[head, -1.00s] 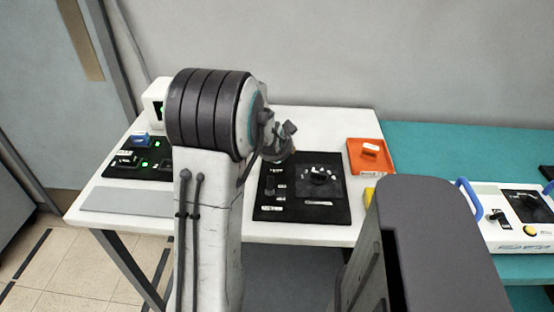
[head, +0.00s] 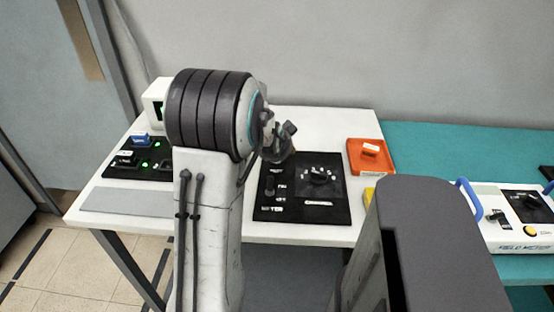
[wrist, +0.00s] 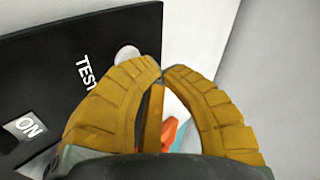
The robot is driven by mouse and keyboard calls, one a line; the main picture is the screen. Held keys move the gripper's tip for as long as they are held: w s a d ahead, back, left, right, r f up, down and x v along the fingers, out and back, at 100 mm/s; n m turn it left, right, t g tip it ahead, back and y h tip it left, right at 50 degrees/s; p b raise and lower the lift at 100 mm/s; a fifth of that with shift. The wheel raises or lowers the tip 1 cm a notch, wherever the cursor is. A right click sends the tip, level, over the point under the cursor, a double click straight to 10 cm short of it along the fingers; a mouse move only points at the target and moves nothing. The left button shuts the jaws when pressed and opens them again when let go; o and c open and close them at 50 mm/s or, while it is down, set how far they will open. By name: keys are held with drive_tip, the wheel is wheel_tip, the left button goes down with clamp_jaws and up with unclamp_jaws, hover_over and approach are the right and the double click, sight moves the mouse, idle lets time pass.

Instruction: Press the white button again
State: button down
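The round white button (wrist: 127,55) shows in the wrist view, near the edge of a black panel (wrist: 60,70) and beside the word TEST. My gripper (wrist: 161,74) has its two ribbed yellow fingers brought together at the tips, with nothing seen between the tips. In the wrist picture the tips are just right of and below the button; whether they touch it I cannot tell. In the head view my gripper (head: 282,142) is a small dark shape beside my arm, over the white table. I cannot pick out the button in the head view.
The white table (head: 330,123) holds a black panel with a knob (head: 333,207), a black panel with green lights (head: 118,172) and an orange tray (head: 388,171). A white device with blue handles (head: 506,231) stands on the teal table to the right.

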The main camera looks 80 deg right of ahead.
drive_tip(key=shift+f+b, duration=0.85)
drive_tip(key=shift+b, duration=0.25)
idle(0.8)
drive_tip(key=shift+r, duration=0.1)
idle(0.3)
drive_tip(key=shift+r+p, duration=0.5)
drive_tip(key=shift+r, duration=0.25)
drive_tip(key=shift+r, duration=0.1)
drive_tip(key=shift+r+p, duration=1.55)
drive_tip(key=shift+r, duration=0.85)
